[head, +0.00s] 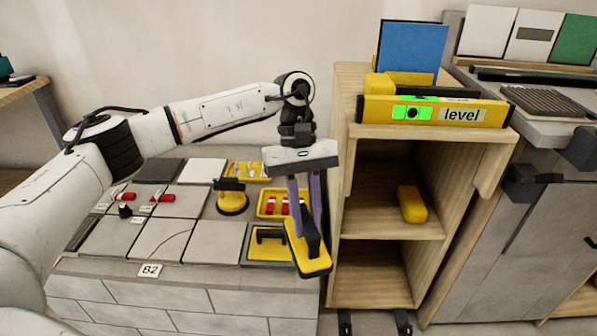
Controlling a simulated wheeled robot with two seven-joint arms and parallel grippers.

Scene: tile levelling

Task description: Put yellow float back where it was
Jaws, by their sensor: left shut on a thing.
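The yellow float (313,263) has a flat yellow plate and a dark handle. My left gripper (306,222) points down with its purple fingers shut on the float's handle. The float hangs tilted in the air, in front of the right end of the tiled bench and left of the wooden shelf. A dark-rimmed square with a yellow inside and a black handle-like shape (268,245) lies at the bench's front right corner, just left of the held float. I cannot tell whether that shape is an object or a marking. My right gripper is not in view.
A yellow tray (270,205) with red and white pieces and a yellow suction-cup tool (232,197) are on the bench near the float. The wooden shelf (386,236) holds a yellow block (412,204); a yellow level (435,111) and blue tile (411,48) stand on top.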

